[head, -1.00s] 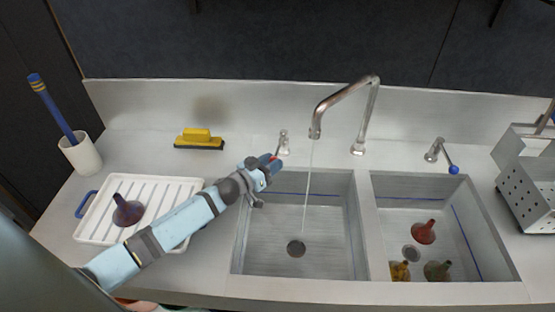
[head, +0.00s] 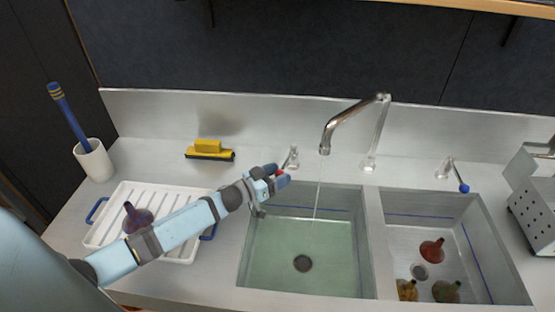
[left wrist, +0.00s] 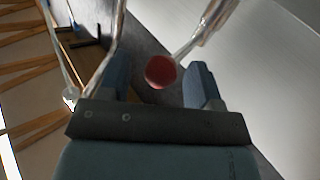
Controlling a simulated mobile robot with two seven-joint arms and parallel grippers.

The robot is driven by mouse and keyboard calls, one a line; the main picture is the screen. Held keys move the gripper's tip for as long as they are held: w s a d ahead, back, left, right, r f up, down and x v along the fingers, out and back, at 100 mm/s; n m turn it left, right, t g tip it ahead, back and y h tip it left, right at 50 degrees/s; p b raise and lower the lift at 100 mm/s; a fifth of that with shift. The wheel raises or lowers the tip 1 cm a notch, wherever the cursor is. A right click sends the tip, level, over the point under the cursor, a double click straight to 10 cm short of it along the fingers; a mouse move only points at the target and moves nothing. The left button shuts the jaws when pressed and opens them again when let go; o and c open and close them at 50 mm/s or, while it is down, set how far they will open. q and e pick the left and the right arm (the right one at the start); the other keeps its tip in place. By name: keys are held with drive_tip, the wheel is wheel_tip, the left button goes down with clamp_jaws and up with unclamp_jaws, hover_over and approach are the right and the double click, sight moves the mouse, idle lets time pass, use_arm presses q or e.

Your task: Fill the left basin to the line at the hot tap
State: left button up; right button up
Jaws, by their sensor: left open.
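The left basin (head: 243,262) holds clear greenish water (head: 335,262); the drain shows through it. A blue line (head: 290,209) runs along the basin's back wall, and the water surface looks a little below it. A thin stream falls from the chrome spout (head: 325,148) into this basin. The hot tap (head: 292,157) stands behind the basin, its red knob (left wrist: 160,72) on a lever. My left gripper (head: 275,178) is at the tap, open, with the knob between its fingers in the left wrist view; contact is unclear. My right gripper is out of view.
The right basin (head: 394,250) holds several coloured funnels and shows no water. A blue-knobbed tap (head: 463,187) stands behind it. A white rack (head: 110,232) with a purple funnel lies under my left arm. A yellow squeegee (head: 208,148) and a perforated metal box (head: 535,205) flank the basins.

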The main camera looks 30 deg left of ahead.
use_arm(q)
wheel_tip(320, 180, up, 20)
drive_tip(key=shift+f, duration=0.15)
drive_tip(key=shift+c, duration=0.2)
